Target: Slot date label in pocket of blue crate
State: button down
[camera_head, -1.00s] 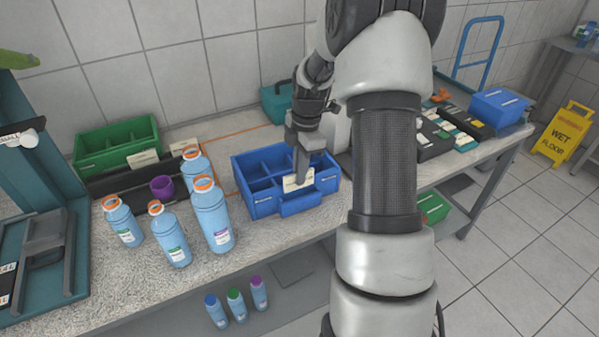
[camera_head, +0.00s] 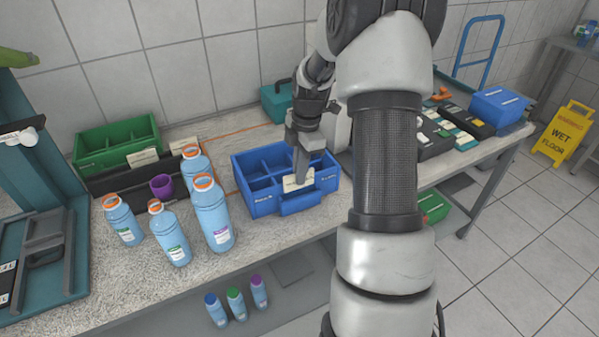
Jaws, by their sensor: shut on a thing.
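The blue crate (camera_head: 262,203) stands on the speckled bench, with open compartments and a pocket (camera_head: 300,203) on its front wall. A cream date label (camera_head: 297,183) is upright at the crate's front, just above the pocket's edge. My gripper (camera_head: 300,172) points down over the front of the crate and is shut on the label. The label's lower edge is hidden behind the pocket front, or meets it; I cannot tell how deep it sits. My arm hides part of the bench to the right of the crate.
Several blue bottles (camera_head: 213,213) stand left of the crate, with a purple cup (camera_head: 161,187) among them. A green crate (camera_head: 115,143) and a dark tray are behind. Dark boxes and another blue box (camera_head: 499,104) stand on the right.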

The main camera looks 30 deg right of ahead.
jog(key=shift+r, duration=0.1)
dwell(0.3)
jog(key=c, duration=1.8)
grip_release()
notch_tip(320, 180, up, 17)
jog(key=d+p, duration=0.1)
jog(key=shift+d+r, duration=0.2)
jog(key=shift+d, duration=0.2)
jog(key=s+a+r+m+t+p, duration=0.2)
jog(key=s+a+r+m, duration=0.3)
jog(key=s+a+m, duration=0.3)
jog(key=s+a+r+m+t+h+p, duration=0.1)
jog(key=s+a+r+m, duration=0.4)
jog(key=s, duration=1)
jog(key=a+m+t+p, duration=0.1)
jog(key=a+m+t, duration=0.1)
jog(key=a+m, duration=0.1)
jog(key=shift+m+t, duration=0.3)
jog(key=shift+m, duration=0.6)
